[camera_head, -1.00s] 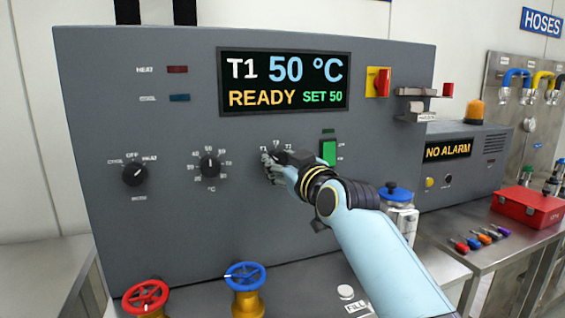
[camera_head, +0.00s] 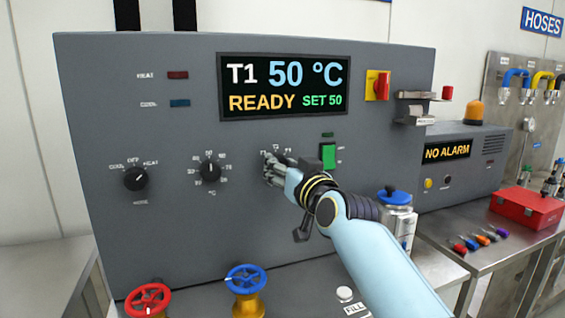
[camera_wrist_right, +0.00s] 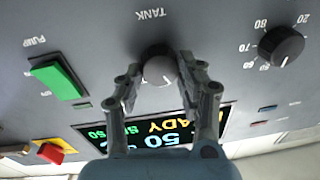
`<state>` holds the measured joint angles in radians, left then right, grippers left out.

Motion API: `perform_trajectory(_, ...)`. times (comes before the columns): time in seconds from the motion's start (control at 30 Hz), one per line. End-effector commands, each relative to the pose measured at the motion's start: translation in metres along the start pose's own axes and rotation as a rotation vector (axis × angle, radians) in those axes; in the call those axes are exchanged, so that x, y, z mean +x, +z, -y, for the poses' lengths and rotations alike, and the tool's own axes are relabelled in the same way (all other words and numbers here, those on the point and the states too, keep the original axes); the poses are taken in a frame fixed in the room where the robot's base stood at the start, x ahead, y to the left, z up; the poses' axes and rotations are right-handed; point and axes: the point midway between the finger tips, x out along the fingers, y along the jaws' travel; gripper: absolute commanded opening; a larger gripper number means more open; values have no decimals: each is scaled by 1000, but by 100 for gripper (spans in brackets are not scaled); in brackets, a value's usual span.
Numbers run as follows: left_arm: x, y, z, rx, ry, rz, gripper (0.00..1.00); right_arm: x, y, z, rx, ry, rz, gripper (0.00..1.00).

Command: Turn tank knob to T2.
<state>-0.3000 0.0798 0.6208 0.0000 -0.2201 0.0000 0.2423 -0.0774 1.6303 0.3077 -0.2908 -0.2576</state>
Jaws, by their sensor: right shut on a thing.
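In the head view my right gripper (camera_head: 272,172) hides the knob, below small position labels that include T1. I cannot tell where the knob's pointer stands. The display (camera_head: 284,86) reads T1, 50 °C, READY, SET 50. My left gripper is not in view.
A temperature knob (camera_head: 210,172) and a mode knob (camera_head: 135,178) sit to the left. A green pump switch (camera_head: 328,156) is close on the right. A red valve wheel (camera_head: 147,299) and a blue one (camera_head: 245,277) stand below. The alarm box reads NO ALARM (camera_head: 447,151).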

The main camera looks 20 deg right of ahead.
Motion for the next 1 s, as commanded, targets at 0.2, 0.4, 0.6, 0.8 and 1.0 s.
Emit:
perform_trajectory(0.2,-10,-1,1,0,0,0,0,0,0,0,187,4,-11,6)
perform_trajectory(0.4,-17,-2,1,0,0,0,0,0,0,-1,326,7,-22,6)
perform_trajectory(0.6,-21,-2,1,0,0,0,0,0,0,-1,420,9,-29,6)
perform_trajectory(0.8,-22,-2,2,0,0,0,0,0,1,-1,466,10,-33,6)
perform_trajectory(1.0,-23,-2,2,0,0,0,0,0,1,-1,478,10,-34,6)
